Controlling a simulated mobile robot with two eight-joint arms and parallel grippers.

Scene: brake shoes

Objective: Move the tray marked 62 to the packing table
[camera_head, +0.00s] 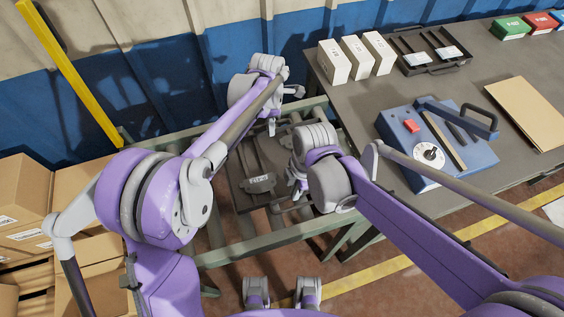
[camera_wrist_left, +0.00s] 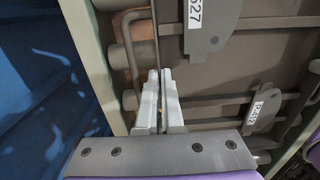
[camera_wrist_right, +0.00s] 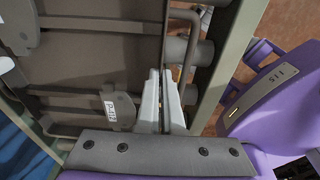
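A dark grey tray (camera_head: 276,162) lies on the roller conveyor, holding brake shoes (camera_head: 259,184) with white labels. No 62 marking is legible on it. My left gripper (camera_head: 271,130) is at the tray's far side. In the left wrist view its fingers (camera_wrist_left: 160,74) are closed to a thin gap across the tray's side wall (camera_wrist_left: 156,28), beside a bent bar handle (camera_wrist_left: 133,45). My right gripper (camera_head: 297,190) is at the near side. In the right wrist view its fingers (camera_wrist_right: 161,74) close likewise across the opposite wall, beside that handle (camera_wrist_right: 191,45).
The packing table (camera_head: 345,103) stands right of the conveyor frame (camera_head: 250,250). On it are white boxes (camera_head: 333,62), another dark tray (camera_head: 433,62), a blue device (camera_head: 455,160), cardboard (camera_head: 525,112) and small coloured boxes. Its near left part is partly clear. Cartons (camera_head: 25,190) stand left.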

